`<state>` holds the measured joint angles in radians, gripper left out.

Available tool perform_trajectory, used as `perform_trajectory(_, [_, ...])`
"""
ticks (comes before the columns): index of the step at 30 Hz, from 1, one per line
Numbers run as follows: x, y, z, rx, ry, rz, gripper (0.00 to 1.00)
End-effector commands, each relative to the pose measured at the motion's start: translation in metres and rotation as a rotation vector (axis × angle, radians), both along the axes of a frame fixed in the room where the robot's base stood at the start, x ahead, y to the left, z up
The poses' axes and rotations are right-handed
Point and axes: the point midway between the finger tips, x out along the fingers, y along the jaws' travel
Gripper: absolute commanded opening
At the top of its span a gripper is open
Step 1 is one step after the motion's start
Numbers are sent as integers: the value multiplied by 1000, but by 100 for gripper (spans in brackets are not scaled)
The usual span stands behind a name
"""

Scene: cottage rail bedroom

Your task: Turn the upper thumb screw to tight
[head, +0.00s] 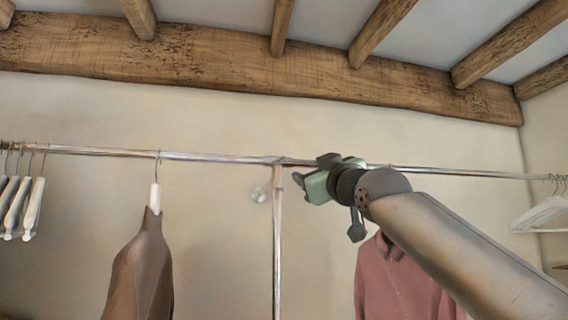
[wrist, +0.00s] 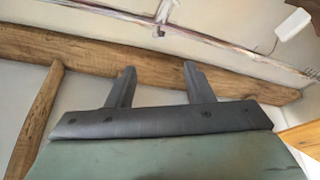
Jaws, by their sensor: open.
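My gripper (head: 318,182) is at the right of the vertical post (head: 277,240), near the rail in the head view. In the wrist view my gripper (wrist: 160,70) has its two dark fingers spread, with nothing between them. A small dark knob (wrist: 158,32) shows at the joint of rail and post, beyond the fingers and apart from them. It may be the upper thumb screw; its turn cannot be told. In the head view a small pale roundish thing (head: 258,195) shows just left of the post; I cannot tell what it is.
The clothes rail (head: 210,157) runs across the wall. A brown garment (head: 142,265) hangs at left, a pink shirt (head: 385,280) below my arm. White hangers (head: 33,208) hang far left, others (head: 545,213) far right. A wooden beam (head: 250,68) crosses above.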

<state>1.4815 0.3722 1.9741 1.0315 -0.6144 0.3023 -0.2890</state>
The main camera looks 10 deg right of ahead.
Motion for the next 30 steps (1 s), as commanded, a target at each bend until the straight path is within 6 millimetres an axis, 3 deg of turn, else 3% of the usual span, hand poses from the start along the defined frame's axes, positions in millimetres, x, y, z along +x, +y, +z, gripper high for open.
perform_trajectory(3, [-5, -1, 7, 21, -10, 10, 47])
perform_trajectory(8, [10, 4, 18, 21, -10, 14, 47])
perform_trajectory(18, [67, 16, 41, 19, -10, 14, 47])
perform_trajectory(30, [122, 25, 59, 22, -11, 13, 47])
